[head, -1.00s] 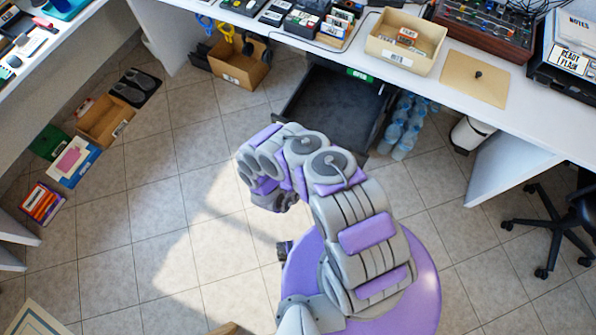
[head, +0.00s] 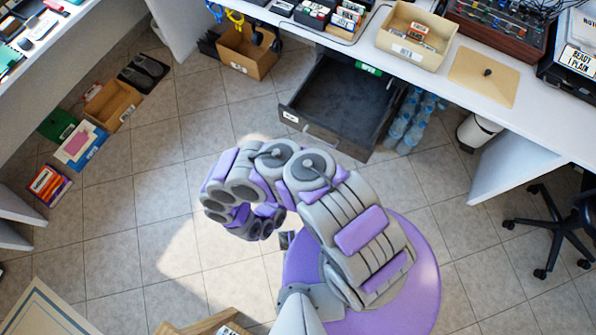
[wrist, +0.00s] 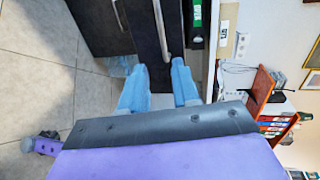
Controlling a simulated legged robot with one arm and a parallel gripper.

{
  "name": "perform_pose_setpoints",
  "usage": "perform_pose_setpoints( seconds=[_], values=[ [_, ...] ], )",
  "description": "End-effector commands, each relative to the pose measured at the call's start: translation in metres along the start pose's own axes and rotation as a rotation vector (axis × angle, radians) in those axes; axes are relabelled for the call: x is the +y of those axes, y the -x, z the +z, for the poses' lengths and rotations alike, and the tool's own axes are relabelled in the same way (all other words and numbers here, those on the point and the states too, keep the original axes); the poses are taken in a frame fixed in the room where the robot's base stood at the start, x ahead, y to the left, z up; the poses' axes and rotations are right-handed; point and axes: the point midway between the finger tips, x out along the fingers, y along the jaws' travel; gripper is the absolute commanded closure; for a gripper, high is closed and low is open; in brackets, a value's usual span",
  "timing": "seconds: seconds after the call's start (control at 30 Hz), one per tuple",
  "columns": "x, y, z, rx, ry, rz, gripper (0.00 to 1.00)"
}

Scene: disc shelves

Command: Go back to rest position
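My arm (head: 340,215) is folded over my purple base in the head view, its bend toward the left. My gripper (wrist: 157,78) shows in the wrist view as two light blue fingers standing apart, with nothing seen held between them. In the head view the fingers are hidden or cannot be made out. An open dark drawer (head: 340,95) sticks out from under the white counter, ahead of my arm. Its front bears a long handle (head: 322,137). In the wrist view a pale handle bar (wrist: 160,28) on a dark front lies beyond the fingers.
A cardboard box (head: 247,57) stands left of the drawer and water bottles (head: 408,120) stand right of it. A white bin (head: 478,132) and an office chair (head: 555,225) are at the right. Tiled floor (head: 150,200) on the left is mostly clear.

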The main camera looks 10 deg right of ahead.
Motion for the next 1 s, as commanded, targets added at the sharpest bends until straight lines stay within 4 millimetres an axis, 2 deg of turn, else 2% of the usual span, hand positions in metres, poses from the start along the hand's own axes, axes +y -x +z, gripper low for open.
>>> perform_pose_setpoints(
  seconds=[0.43, 0.57, 0.67, 0.77, 1.0],
  values=[
    [0.000, -0.001, 0.000, 0.000, 0.000, 0.001, 0.69],
    [-0.004, -0.007, 0.010, 0.000, 0.003, 0.018, 0.69],
    [-0.011, -0.021, 0.028, -0.003, 0.016, 0.059, 0.69],
    [-0.024, -0.039, 0.054, -0.016, 0.039, 0.119, 0.69],
    [-0.066, -0.077, 0.107, -0.073, 0.131, 0.276, 0.69]
  ],
)
